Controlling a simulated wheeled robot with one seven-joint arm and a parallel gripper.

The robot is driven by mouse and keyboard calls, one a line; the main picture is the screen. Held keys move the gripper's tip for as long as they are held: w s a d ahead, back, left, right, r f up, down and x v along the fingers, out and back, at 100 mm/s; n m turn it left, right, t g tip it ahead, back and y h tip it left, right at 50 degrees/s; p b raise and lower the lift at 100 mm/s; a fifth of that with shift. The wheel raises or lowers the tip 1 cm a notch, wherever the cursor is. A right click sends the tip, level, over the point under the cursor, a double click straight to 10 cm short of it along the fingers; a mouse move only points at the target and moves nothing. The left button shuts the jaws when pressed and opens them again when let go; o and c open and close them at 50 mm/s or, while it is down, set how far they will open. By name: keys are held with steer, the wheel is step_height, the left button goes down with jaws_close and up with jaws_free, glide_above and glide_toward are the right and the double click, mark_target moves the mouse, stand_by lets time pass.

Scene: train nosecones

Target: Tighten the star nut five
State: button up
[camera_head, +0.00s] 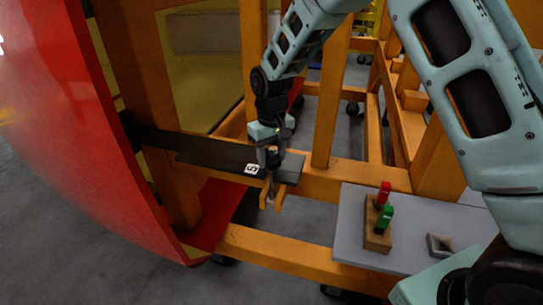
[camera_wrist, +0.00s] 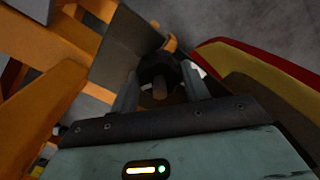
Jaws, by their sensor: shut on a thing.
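The black star nut (camera_wrist: 160,68) is between the two fingers of my gripper (camera_wrist: 160,90) in the wrist view. In the camera_head view my gripper (camera_head: 270,158) points down at the right end of a dark flat bar (camera_head: 215,152). It is shut on the nut, which is mostly hidden there by the fingers. A white label with a 5 (camera_head: 252,169) is on the bar's front edge, just left of the fingers. A small orange forked piece (camera_head: 273,194) hangs below the bar's end.
A large curved red panel (camera_head: 75,110) stands at the left. Orange frame beams (camera_head: 325,100) surround the bar. A grey shelf (camera_head: 343,215) at the right carries a wooden block (camera_head: 376,238) with a red and a green piece, and a grey square part (camera_head: 440,246).

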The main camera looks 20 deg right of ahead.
steer(key=m, duration=0.5)
steer(key=shift+m, duration=0.3)
steer(key=m+p, duration=0.1)
steer(key=m, duration=0.3)
steer(key=shift+m, duration=0.3)
steer(key=o, duration=1)
steer(key=shift+r, duration=0.1)
step_height(320, 180, up, 17)
steer(key=b, duration=0.3)
steer(key=shift+r, duration=0.15)
